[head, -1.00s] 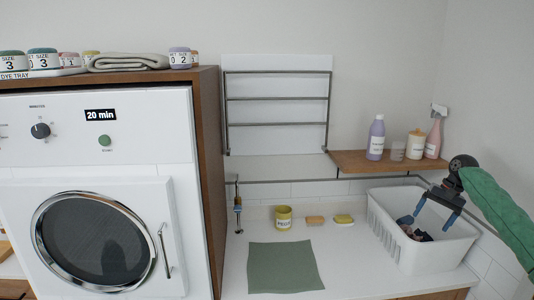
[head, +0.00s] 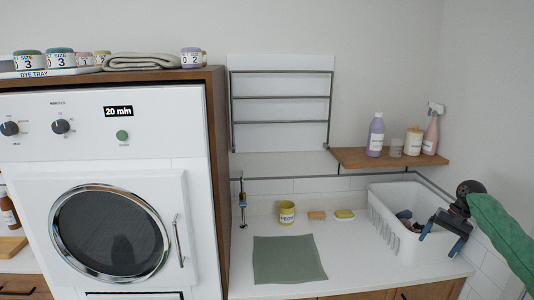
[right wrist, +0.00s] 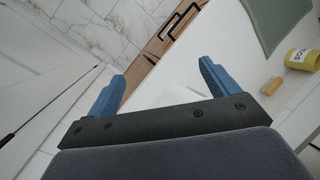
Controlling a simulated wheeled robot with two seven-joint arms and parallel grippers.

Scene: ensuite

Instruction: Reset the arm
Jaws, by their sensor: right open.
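My right gripper (head: 440,240) has blue fingers and a black body, on an arm with a green sleeve. In the head view it is at the right, over or just in front of the right end of a white laundry basket (head: 384,222). Its fingers are apart and hold nothing. In the right wrist view the two blue fingers of the right gripper (right wrist: 160,88) are spread, with the floor, a drawer front and the counter beyond them. My left gripper is in neither view.
The white counter (head: 350,270) bears a green mat (head: 288,260), a yellow tin (head: 287,213), a sponge and a soap bar. Dark cloth lies in the basket. A wooden shelf (head: 350,157) with bottles is above. A washer (head: 110,140) stands left.

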